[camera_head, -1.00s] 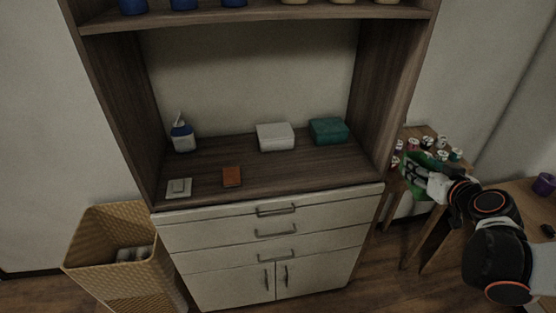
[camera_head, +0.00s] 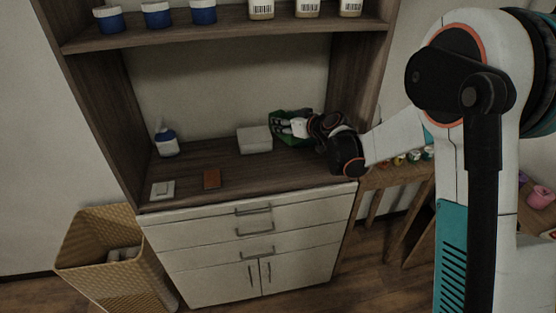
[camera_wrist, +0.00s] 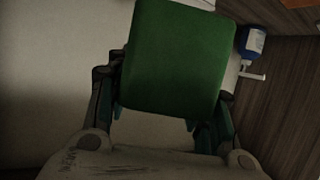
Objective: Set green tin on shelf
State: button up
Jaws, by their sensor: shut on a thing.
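My gripper (camera_head: 284,127) is shut on the green tin (camera_wrist: 175,55), inside the cabinet's middle bay at the right. In the wrist view the tin is a rounded green block between the two fingers (camera_wrist: 168,105). In the head view, green (camera_head: 276,117) shows around the fingers, partly hidden by them. The gripper is just right of the white box. The upper shelf (camera_head: 230,33) is above it, and the wooden counter (camera_head: 230,188) is below. I cannot tell whether the tin touches the counter.
The white box (camera_head: 255,140), a blue-and-white pump bottle (camera_head: 166,143), an orange-brown block (camera_head: 212,179) and a pale switch-like plate (camera_head: 162,190) are on the counter. Blue-and-white jars (camera_head: 157,15) and barcoded bottles (camera_head: 307,8) line the upper shelf. A wicker basket (camera_head: 100,255) stands left.

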notch_tip(320, 180, down, 16)
jog(key=b, duration=0.3)
jog(key=shift+r, duration=0.1)
jog(key=shift+b, duration=0.3)
jog(key=o, duration=1.1)
jog(key=p+v, duration=0.2)
jog(key=v, duration=1)
jog(key=shift+r, duration=0.1)
